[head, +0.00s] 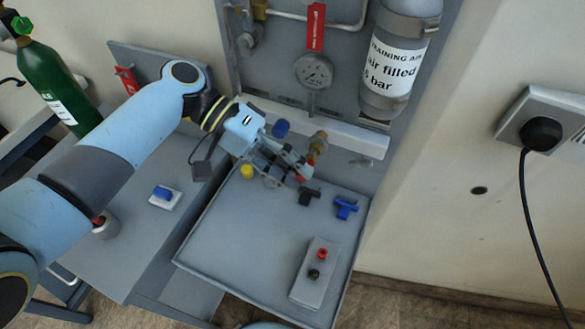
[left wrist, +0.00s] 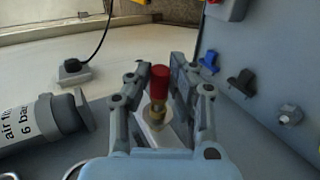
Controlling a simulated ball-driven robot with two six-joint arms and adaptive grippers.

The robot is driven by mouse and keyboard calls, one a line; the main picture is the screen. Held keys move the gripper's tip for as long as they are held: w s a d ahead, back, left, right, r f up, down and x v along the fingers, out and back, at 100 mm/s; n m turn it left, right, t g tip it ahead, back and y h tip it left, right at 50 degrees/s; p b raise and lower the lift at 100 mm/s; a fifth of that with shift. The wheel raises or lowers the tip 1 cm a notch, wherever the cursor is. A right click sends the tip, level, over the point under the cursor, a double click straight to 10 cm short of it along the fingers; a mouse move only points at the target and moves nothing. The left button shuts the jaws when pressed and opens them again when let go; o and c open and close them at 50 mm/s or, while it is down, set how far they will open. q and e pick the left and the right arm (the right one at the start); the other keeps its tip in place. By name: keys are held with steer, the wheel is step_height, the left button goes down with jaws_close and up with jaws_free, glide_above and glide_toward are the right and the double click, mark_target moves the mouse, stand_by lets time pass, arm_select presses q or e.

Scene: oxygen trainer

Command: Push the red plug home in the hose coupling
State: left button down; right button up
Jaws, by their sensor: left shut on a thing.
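The red plug (left wrist: 160,82) stands between the fingers of my left gripper (left wrist: 161,75) in the left wrist view. The gripper is shut on it. The plug lines up with the brass hose coupling (left wrist: 157,114), which shows right beside its end. How deep the plug sits in it I cannot tell. In the head view my left gripper (head: 304,170) reaches in from the left, over the tray's back edge. The brass coupling (head: 318,141) shows just behind the fingertips, and a little red of the plug (head: 310,160) shows there. My right gripper is not in view.
The grey tray (head: 225,225) holds a black fitting (head: 309,196), a blue fitting (head: 346,207), a yellow cap (head: 247,171) and a plate with red and black knobs (head: 308,283). The tray's middle is clear.

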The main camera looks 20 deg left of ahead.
arm_select(q)
steer(key=shift+w, duration=0.7)
steer(key=c, duration=1.1)
jaws_free()
steer(key=v, duration=1.2)
